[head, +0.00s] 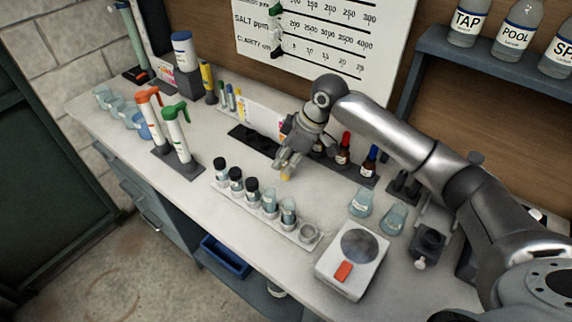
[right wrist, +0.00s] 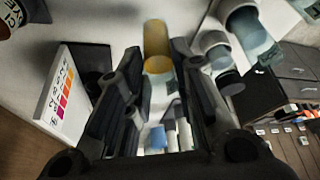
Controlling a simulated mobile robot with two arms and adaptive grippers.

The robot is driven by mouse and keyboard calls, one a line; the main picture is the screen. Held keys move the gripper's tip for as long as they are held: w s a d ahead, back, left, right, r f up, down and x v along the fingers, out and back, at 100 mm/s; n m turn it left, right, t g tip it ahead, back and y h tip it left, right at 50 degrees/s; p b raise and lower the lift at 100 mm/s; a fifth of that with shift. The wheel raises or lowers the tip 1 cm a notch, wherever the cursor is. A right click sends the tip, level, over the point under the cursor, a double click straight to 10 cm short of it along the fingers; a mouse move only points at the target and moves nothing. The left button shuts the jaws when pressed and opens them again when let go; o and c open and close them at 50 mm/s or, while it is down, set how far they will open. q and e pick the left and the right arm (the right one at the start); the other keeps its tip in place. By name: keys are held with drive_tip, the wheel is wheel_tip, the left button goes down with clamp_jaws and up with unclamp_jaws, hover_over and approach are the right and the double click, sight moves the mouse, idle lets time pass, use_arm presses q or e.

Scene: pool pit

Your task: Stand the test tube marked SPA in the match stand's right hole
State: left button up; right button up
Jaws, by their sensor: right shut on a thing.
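My right gripper (head: 286,168) is shut on a test tube with yellow liquid (right wrist: 157,45), held above the bench. The tube's yellow end sticks out past the fingers and shows below them in the head view (head: 286,177). Its marking cannot be read. The black match stand (head: 250,142) lies on the bench to the left of the gripper, with a white colour card (head: 259,118) behind it. In the right wrist view the card (right wrist: 70,90) is at the left, with pink and orange swatches. The tube is apart from the stand. My left gripper is not in view.
Flasks (head: 361,204) and a scale (head: 352,262) are at right.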

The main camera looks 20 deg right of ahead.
wheel_tip(320, 180, down, 2)
drive_tip(key=shift+f+p, duration=0.15)
drive_tip(key=shift+p, duration=0.35)
drive_tip(key=shift+f, duration=0.3)
drive_tip(key=shift+f, duration=0.15)
drive_tip(key=o, duration=0.8)
drive_tip(key=shift+o, duration=0.2)
drive_tip(key=b+v, duration=0.2)
drive_tip(key=v, duration=1)
drive_tip(key=shift+r, duration=0.25)
drive_tip(key=shift+a+f, duration=0.1)
drive_tip(key=shift+f, duration=0.05)
